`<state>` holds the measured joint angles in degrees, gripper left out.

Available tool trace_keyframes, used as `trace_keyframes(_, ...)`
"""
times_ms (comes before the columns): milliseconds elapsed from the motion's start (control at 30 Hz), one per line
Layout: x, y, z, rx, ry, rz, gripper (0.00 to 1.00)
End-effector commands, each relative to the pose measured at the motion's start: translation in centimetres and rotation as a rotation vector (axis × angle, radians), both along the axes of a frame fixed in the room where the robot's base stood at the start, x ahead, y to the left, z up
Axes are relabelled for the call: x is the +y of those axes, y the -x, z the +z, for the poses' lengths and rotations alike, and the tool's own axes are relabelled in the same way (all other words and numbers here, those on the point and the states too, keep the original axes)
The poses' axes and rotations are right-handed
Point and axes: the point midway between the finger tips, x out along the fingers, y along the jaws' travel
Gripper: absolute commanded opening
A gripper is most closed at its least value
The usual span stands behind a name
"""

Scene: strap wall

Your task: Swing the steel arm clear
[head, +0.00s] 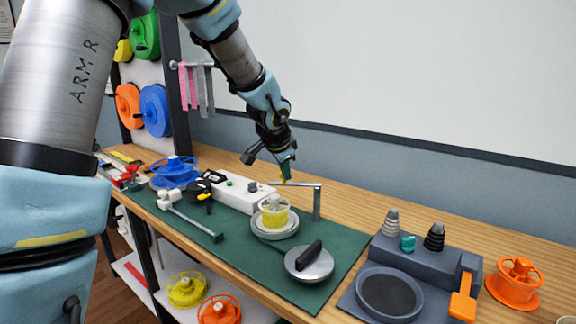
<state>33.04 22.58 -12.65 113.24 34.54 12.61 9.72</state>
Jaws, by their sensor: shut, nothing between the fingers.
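The steel arm (318,196) is a thin bent bar: an upright post with a level part running left from its top. The level part passes above a yellow spool (274,213), which sits on a round pale plate (275,228) on the green mat. My gripper (286,172) is shut and empty, pointing down just above the free left end of the level part. Whether its fingertips touch the bar, I cannot tell.
A white box (232,193) stands left of the spool. A steel disc with a black handle (309,263) lies in front. A dark grey stand (425,262) and an orange spool (514,283) are at the right. Bare wood lies behind the mat.

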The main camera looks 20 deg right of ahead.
Motion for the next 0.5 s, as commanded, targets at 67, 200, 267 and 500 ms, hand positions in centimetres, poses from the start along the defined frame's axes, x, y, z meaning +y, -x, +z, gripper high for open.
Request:
trace_keyframes(67, -0.2, -0.3, 0.2, 0.001, -0.002, -0.002, 0.0)
trace_keyframes(200, -0.3, -1.1, 0.2, 0.001, -0.002, 0.0, 0.0)
trace_keyframes(267, -0.4, -1.6, 0.1, 0.001, -0.002, 0.0, 0.0)
trace_keyframes(500, -1.0, -3.4, 0.0, 0.001, -0.001, 0.002, 0.0)
